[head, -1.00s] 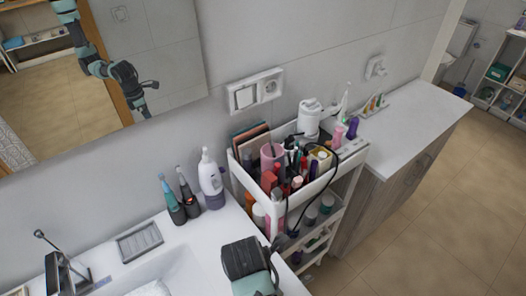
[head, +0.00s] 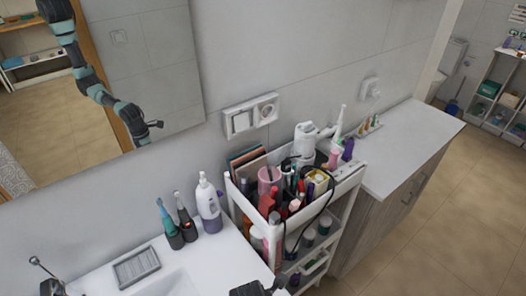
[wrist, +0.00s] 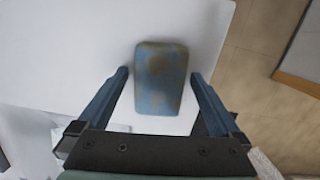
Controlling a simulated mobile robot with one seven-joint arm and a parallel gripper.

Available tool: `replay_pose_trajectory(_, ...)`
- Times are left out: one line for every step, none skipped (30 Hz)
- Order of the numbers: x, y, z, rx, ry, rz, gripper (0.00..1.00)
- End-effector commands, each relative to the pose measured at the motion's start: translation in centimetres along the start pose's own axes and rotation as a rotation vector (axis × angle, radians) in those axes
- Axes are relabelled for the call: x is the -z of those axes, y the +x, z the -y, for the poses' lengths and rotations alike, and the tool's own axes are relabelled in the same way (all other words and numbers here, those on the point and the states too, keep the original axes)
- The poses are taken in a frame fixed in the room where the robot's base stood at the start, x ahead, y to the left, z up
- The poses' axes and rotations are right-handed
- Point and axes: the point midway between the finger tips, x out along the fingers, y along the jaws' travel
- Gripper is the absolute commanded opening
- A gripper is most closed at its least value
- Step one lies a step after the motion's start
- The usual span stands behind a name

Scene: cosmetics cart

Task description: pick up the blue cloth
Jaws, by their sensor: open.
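The blue cloth (wrist: 160,95) shows in the wrist view as a rounded rectangular piece, faded blue with brownish patches. It lies over a white surface (wrist: 75,45). My gripper (wrist: 160,74) is open, with one finger on the left side of the cloth and one on the right. Gaps show between the cloth and both fingers. How high the fingers are above the surface cannot be told.
A white cart (head: 341,188) full of cosmetics stands right of the sink counter (head: 215,262). Two toothbrushes (head: 176,224) and a white-purple bottle (head: 208,205) stand by the wall. A grey soap tray (head: 136,267) lies on the counter. The right-hand countertop (head: 415,140) is mostly clear.

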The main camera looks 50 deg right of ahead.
Motion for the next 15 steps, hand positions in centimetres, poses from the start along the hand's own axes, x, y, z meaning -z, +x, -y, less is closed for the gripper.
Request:
replay_pose_trajectory(-0.01,-0.02,-0.02,0.000,0.000,0.000,1.00)
replay_pose_trajectory(0.00,-0.02,-0.02,0.000,0.000,0.000,1.00)
replay_pose_trajectory(0.00,0.00,-0.02,0.000,0.000,0.000,1.00)
replay_pose_trajectory(0.00,0.01,-0.02,0.000,0.000,0.000,1.00)
replay_pose_trajectory(0.01,0.04,-0.02,0.000,0.000,0.000,1.00)
replay_pose_trajectory(0.02,0.07,-0.02,0.000,0.000,0.000,1.00)
replay_pose_trajectory(0.02,0.11,-0.02,0.000,0.000,0.000,1.00)
replay_pose_trajectory(0.03,0.14,-0.02,0.000,0.000,0.000,1.00)
replay_pose_trajectory(0.04,0.20,-0.02,0.000,-0.001,0.000,1.00)
replay_pose_trajectory(0.05,0.24,-0.02,0.000,0.000,0.000,1.00)
replay_pose_trajectory(0.05,0.28,-0.02,0.000,0.000,0.000,1.00)
replay_pose_trajectory(0.06,0.32,-0.02,0.000,0.000,0.000,0.98)
replay_pose_trajectory(0.05,0.32,-0.02,0.000,0.000,0.000,0.93)
replay_pose_trajectory(0.05,0.32,-0.02,0.000,0.000,0.000,0.87)
replay_pose_trajectory(0.05,0.32,-0.02,0.000,0.000,0.000,0.80)
